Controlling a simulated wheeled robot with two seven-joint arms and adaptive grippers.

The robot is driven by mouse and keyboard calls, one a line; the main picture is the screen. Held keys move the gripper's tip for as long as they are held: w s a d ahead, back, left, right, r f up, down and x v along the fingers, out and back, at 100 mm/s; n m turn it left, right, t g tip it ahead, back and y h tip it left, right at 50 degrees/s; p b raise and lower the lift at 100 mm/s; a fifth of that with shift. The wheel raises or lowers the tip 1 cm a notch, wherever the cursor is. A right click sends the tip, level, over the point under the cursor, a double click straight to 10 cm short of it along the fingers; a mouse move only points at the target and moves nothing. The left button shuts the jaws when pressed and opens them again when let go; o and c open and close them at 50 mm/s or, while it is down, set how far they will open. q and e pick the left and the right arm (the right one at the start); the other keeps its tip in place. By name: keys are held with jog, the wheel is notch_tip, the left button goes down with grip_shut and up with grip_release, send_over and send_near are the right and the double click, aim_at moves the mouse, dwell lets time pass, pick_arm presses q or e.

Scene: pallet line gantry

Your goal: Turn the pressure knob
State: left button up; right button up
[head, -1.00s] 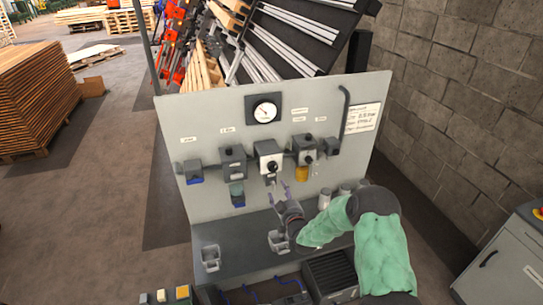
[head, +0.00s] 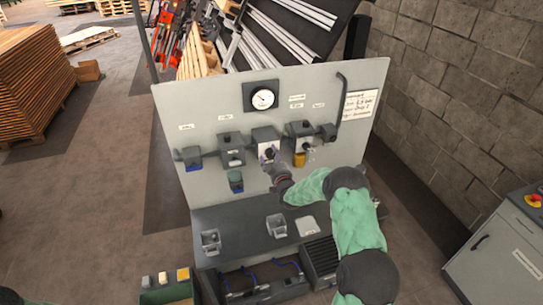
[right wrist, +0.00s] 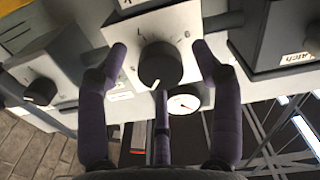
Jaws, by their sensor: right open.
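The pressure knob (right wrist: 160,65) is a round black knob on the white face of a regulator box (head: 265,136). The box sits mid-panel, below the round gauge (head: 262,97). My right gripper (head: 268,155) is at the front of this box and covers most of the knob in the head view. In the right wrist view the right gripper (right wrist: 158,55) is open, with purple fingers on both sides of the knob and a third finger below it. I see gaps between the fingers and the knob. My left gripper is not in view.
Other boxes flank the regulator: one on the left (head: 231,149) and one on the right (head: 301,135) with a yellow bowl below it. A shelf with small clear bins (head: 277,226) lies below. A grey cabinet (head: 505,245) stands at the right.

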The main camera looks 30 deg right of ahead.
jog(key=shift+w, duration=0.25)
jog(key=c, duration=1.1)
jog(key=shift+c, duration=0.2)
jog(key=shift+f, duration=0.1)
